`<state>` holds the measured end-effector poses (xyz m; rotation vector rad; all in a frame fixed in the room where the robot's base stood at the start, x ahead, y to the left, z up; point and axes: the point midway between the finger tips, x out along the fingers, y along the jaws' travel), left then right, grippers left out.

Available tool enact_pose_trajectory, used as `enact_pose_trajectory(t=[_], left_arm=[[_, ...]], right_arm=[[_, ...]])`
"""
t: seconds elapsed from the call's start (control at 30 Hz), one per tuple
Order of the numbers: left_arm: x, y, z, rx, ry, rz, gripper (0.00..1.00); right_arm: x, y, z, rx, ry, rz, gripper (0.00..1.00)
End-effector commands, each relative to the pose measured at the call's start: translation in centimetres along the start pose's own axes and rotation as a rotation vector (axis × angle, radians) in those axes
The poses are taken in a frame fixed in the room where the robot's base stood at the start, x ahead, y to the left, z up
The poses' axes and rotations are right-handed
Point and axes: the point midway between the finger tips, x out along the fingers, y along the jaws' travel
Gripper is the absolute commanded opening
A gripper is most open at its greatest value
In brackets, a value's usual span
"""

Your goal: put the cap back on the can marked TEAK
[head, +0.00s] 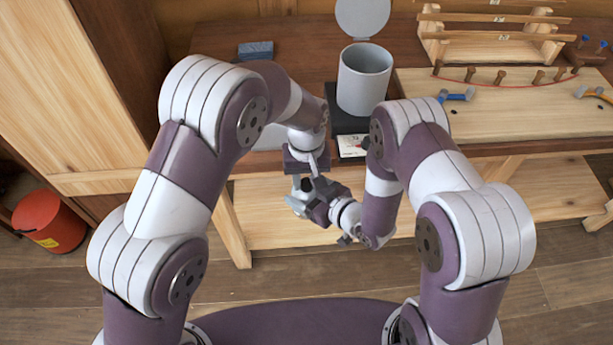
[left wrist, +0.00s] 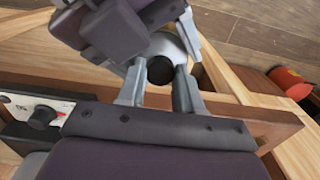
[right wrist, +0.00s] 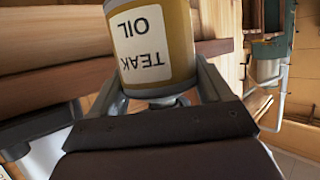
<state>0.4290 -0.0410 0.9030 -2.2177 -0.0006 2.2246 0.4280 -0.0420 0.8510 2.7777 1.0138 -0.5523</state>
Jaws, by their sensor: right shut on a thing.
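My right gripper (right wrist: 165,92) is shut on the can marked TEAK OIL (right wrist: 152,40), which has a yellow-brown body and cream label. In the head view the can (head: 296,204) is small and partly hidden by my right gripper (head: 312,203), in front of the bench. My left gripper (left wrist: 158,82) points down at the can's pale top, its fingers apart on either side of a round black cap (left wrist: 160,70). The cap looks to be at the can's top. I cannot tell whether it is seated or whether the fingers touch it.
A grey pot (head: 364,80) with its lid raised stands on a dark base with a white panel (head: 352,146) at the bench's front edge. A blue block (head: 255,50) lies behind. A red bucket (head: 48,221) stands on the floor at left.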

Motion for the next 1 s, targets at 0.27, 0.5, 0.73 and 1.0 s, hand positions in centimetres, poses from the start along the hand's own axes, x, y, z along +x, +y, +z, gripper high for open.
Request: enact_pose_trajectory(t=[0.27,0.5,0.73,1.0], left_arm=[[0.0,0.0,0.0,0.021,0.000,0.000,0.00],[0.0,0.0,0.0,0.020,0.000,0.000,0.63],[-0.5,0.0,0.0,0.020,0.001,0.001,0.63],[-5.1,0.0,-0.1,0.020,0.003,0.002,0.63]], right_arm=[[0.0,0.0,-0.1,-0.001,0.002,0.000,0.00],[0.0,0.0,-0.1,-0.001,0.002,0.000,0.00],[0.0,0.0,-0.1,-0.001,0.002,0.000,0.00],[0.0,0.0,-0.1,-0.001,0.002,0.000,0.00]])
